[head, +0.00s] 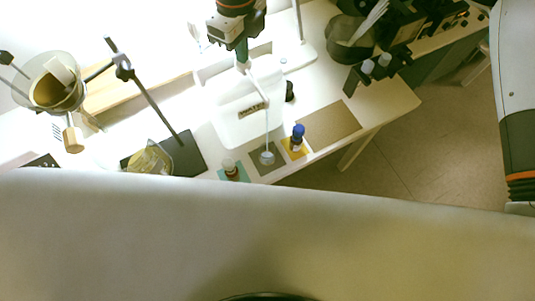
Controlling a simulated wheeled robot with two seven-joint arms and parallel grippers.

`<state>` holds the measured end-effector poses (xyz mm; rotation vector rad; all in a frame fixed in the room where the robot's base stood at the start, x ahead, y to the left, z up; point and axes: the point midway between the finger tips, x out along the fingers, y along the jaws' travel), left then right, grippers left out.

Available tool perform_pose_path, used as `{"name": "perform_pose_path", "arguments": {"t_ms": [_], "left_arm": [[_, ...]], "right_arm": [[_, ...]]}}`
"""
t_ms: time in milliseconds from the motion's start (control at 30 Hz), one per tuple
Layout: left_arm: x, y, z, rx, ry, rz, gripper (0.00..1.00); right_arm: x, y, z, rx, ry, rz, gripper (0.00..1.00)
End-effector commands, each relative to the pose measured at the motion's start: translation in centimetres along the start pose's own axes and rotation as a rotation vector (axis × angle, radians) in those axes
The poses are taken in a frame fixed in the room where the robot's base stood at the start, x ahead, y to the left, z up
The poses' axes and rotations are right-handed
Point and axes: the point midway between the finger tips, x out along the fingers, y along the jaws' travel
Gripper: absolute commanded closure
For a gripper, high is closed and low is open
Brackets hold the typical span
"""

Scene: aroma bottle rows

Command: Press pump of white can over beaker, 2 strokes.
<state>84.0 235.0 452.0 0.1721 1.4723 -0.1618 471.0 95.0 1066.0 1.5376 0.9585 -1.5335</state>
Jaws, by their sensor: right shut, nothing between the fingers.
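The white can (240,118) stands on the white table, with a label on its side. Its pump (244,67) sticks up from the top, and its white spout leans down and to the right. A thin pale streak runs from the spout's end down to a small clear beaker (267,158) on a dark grey mat. My right gripper (242,49) is shut and empty, pointing down right at the pump head. I cannot tell whether its fingertips touch the head. My left gripper is not in view.
A blue-capped bottle (297,138) stands on a yellow mat right of the beaker. Another small bottle (230,169) stands on a teal mat to its left. A stand (183,146) and a glass vessel (149,160) are further left. The brown mat (328,126) is bare.

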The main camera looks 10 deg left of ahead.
Motion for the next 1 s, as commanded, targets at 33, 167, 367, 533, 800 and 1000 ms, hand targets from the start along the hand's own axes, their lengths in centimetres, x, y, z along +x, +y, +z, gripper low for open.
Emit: {"name": "perform_pose_path", "arguments": {"t_ms": [33, 167, 367, 533, 800, 1000], "left_arm": [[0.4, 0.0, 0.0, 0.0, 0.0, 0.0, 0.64], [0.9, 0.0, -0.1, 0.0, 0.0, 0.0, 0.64], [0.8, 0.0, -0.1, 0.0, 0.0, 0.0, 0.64], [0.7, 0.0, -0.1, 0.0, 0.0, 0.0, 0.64], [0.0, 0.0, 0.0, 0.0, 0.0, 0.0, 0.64], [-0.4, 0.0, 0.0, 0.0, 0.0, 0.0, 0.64]], "right_arm": [[0.5, 0.0, 0.1, 0.0, -0.002, -0.002, 1.0], [1.0, -0.1, 0.1, 0.0, -0.003, -0.002, 1.0], [1.0, -0.1, 0.1, 0.0, -0.004, -0.003, 1.0], [0.8, -0.1, 0.1, 0.0, -0.005, -0.003, 1.0], [-0.8, -0.1, 0.1, -0.001, -0.004, -0.003, 1.0], [-2.0, -0.1, 0.1, 0.0, -0.003, -0.002, 1.0]]}}
